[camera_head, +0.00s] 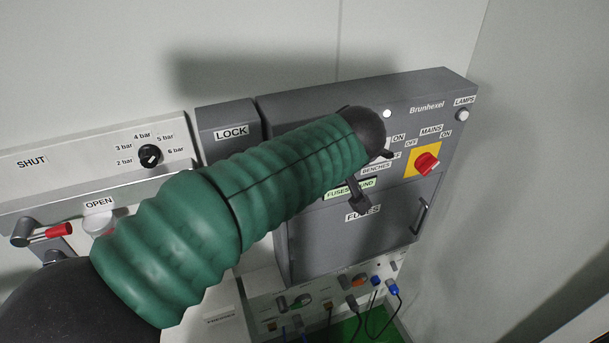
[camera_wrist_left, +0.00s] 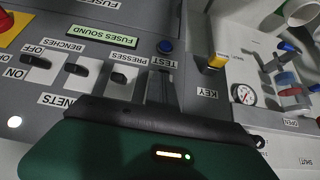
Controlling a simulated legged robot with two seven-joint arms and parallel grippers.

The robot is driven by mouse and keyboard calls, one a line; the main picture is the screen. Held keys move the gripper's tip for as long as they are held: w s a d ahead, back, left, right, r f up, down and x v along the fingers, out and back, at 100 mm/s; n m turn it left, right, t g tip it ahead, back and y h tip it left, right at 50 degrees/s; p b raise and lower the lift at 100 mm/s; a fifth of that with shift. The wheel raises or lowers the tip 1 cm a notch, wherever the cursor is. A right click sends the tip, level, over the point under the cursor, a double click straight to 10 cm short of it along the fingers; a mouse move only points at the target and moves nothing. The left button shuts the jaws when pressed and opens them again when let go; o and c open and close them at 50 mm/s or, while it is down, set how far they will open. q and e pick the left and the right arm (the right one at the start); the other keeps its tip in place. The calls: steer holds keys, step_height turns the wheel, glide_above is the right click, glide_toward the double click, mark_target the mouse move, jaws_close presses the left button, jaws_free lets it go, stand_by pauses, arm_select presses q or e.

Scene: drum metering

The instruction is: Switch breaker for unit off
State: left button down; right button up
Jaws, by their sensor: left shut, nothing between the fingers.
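The grey breaker panel (camera_head: 446,97) is in the head view, its small switches mostly hidden behind my left arm. The left wrist view shows it upside down, with three black toggles: one by the OFF and ON labels (camera_wrist_left: 38,62), one by BENCHES (camera_wrist_left: 78,68) and one by PRESSES (camera_wrist_left: 124,77). I cannot tell each toggle's position surely. My left gripper (camera_head: 358,200) is shut and empty in front of the panel. In the wrist view its dark fingers (camera_wrist_left: 160,88) are beside the PRESSES toggle, near the TEST label; contact is unclear. My right gripper is not in view.
A red MAINS knob (camera_head: 427,163) on yellow is right of the switches. A blue button (camera_wrist_left: 165,46) and a yellow key (camera_wrist_left: 216,60) are near my fingers. The fuses door has a handle (camera_head: 420,216). Cables and plugs (camera_head: 392,289) are below.

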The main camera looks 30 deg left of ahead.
arm_select(q)
steer(key=shift+w+a+r+p, duration=0.35)
steer(key=shift+a+r+p, duration=0.1)
steer(key=shift+a+p, duration=0.25)
steer(key=shift+s, duration=0.15)
